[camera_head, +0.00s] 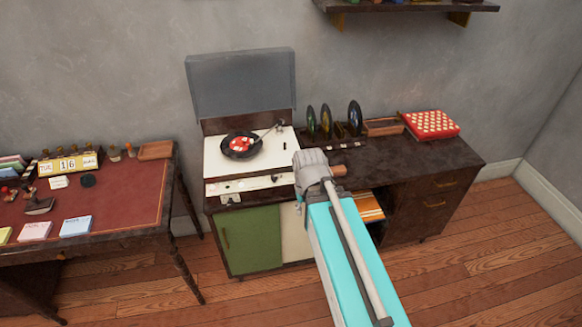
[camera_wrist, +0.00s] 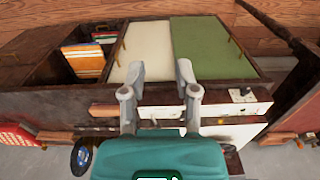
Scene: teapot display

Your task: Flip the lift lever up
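The record player (camera_head: 218,157) has a white deck with a dark record (camera_head: 257,149) with a red and white label. A tonearm (camera_head: 266,131) reaches over the record from the right. A small dark part (camera_head: 285,146) stands on the deck right of the record; I cannot tell whether it is the lift lever. In the wrist view my gripper (camera_wrist: 160,72) is open, its two grey fingers apart with nothing visible between them. It is over the cabinet's front edge, near the player's right end. In the head view my arm hides the fingertips.
The raised lid (camera_head: 242,82) stands behind the player. Upright records (camera_head: 326,120) and a red box (camera_head: 431,124) sit to the right. A brown object (camera_head: 340,170) lies close beside my wrist. The green door (camera_head: 250,241) is below; a desk (camera_head: 125,197) stands left.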

